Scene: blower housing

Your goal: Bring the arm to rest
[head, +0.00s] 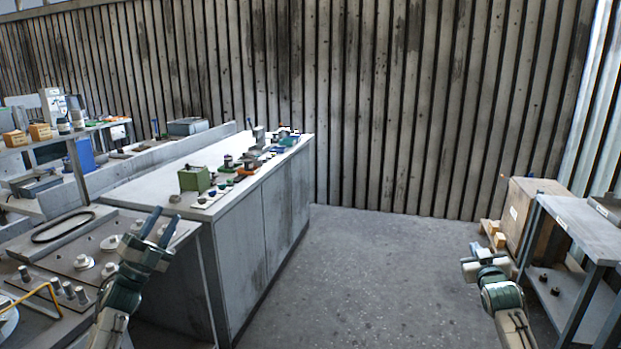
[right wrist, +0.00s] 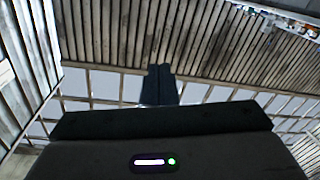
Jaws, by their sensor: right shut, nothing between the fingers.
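My left gripper (head: 166,214) is at the left of the head view, in front of the near workbench. Its two dark fingers point up and away with a gap between them, and nothing shows between them. My right gripper (head: 472,256) is at the right of the head view, over the open floor and apart from the metal table. In the right wrist view its two dark fingers (right wrist: 158,84) lie side by side, shut and empty, with the ribbed wall and a window frame behind them.
A white cabinet bench (head: 268,220) with small parts stands beyond my left gripper. A near workbench (head: 75,245) carries round metal parts. At the right are a metal table (head: 583,226) and a cardboard box (head: 520,207). The grey floor (head: 375,265) between is clear.

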